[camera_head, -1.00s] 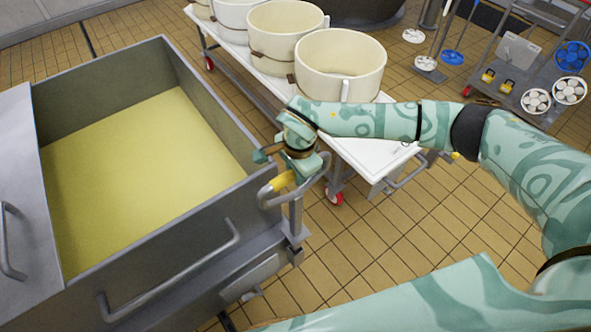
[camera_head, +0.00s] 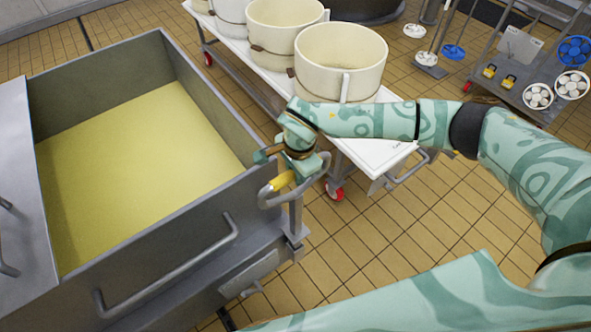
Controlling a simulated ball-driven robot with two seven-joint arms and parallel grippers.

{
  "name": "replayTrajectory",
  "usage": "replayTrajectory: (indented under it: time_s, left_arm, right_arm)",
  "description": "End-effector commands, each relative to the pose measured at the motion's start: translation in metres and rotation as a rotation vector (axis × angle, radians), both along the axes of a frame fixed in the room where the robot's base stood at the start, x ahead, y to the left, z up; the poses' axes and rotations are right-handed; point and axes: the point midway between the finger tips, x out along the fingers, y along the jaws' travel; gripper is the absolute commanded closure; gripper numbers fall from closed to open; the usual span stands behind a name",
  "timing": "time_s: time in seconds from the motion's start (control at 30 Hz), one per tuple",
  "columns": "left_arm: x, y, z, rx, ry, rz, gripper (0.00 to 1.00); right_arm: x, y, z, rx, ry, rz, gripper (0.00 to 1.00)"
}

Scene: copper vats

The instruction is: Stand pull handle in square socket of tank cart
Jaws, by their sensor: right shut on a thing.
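The tank cart (camera_head: 190,245) is a large grey metal tank at the left, with pale yellow contents. The pull handle (camera_head: 266,197) is a grey bent tube with a yellow part, just outside the tank's near right corner. My right gripper (camera_head: 291,170) is shut on the pull handle at its top. The handle's post runs down, upright, towards a grey bracket (camera_head: 295,240) at the tank's corner. The square socket is not clearly visible, and I cannot tell whether the post's lower end is inside it. My left gripper is not in view.
A white-topped cart (camera_head: 375,152) with several cream tubs (camera_head: 340,62) stands behind my right arm, its red-wheeled end near the gripper. A grey trolley (camera_head: 520,88) with wheels and yellow items stands far right. Tiled floor is open at the right.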

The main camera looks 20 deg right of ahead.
Motion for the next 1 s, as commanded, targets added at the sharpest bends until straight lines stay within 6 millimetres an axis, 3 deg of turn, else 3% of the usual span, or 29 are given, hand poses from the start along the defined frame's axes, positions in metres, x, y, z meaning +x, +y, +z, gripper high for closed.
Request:
replayTrajectory:
  time_s: [0.63,1.0]
  left_arm:
    - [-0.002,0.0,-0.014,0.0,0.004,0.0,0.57]
    - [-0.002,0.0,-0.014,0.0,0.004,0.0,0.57]
  right_arm:
    - [0.001,0.001,-0.019,0.002,-0.003,0.001,1.0]
    - [0.001,0.001,-0.02,0.002,-0.003,0.001,1.0]
